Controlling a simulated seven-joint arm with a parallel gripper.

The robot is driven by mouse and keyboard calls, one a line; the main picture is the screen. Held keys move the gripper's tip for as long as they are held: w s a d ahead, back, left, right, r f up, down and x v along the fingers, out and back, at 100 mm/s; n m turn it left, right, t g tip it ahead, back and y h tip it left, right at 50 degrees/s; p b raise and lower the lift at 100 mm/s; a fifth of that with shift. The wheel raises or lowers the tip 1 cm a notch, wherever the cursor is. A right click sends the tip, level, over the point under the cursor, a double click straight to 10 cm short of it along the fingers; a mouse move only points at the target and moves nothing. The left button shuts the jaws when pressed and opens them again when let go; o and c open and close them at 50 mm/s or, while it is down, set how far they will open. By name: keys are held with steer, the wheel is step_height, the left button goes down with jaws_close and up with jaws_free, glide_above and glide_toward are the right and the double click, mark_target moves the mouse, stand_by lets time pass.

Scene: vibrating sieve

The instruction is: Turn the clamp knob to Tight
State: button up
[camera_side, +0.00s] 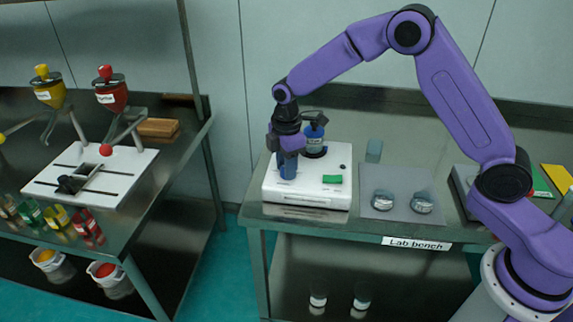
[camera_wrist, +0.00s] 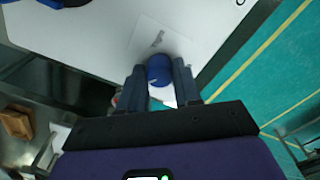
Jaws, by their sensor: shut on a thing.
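The white sieve machine (camera_side: 338,160) stands on the lab bench. My gripper (camera_side: 288,157) points down over its front left part and is shut on a blue clamp knob (camera_side: 288,169). In the wrist view, the round blue knob (camera_wrist: 159,70) sits between the two dark fingers of my gripper (camera_wrist: 159,75). A light panel (camera_wrist: 150,33) with a small grey marking lies beside the knob; the marking is too small to read, so the knob's setting cannot be told.
A dark blue labelled vessel (camera_side: 315,137) stands on the machine just behind my gripper. A grey mat (camera_side: 398,211) with two glass dishes lies to the right. Another bench with funnels (camera_side: 112,95) stands at left.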

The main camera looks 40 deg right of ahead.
steer(key=m, duration=1.1)
steer(key=shift+m, duration=0.3)
steer(key=m, duration=1)
steer(key=shift+m, duration=0.4)
steer(key=o, duration=1.1)
steer(key=shift+c, duration=0.2)
steer(key=shift+r, duration=0.15)
step_height(320, 180, up, 17)
steer(key=shift+r, duration=0.1)
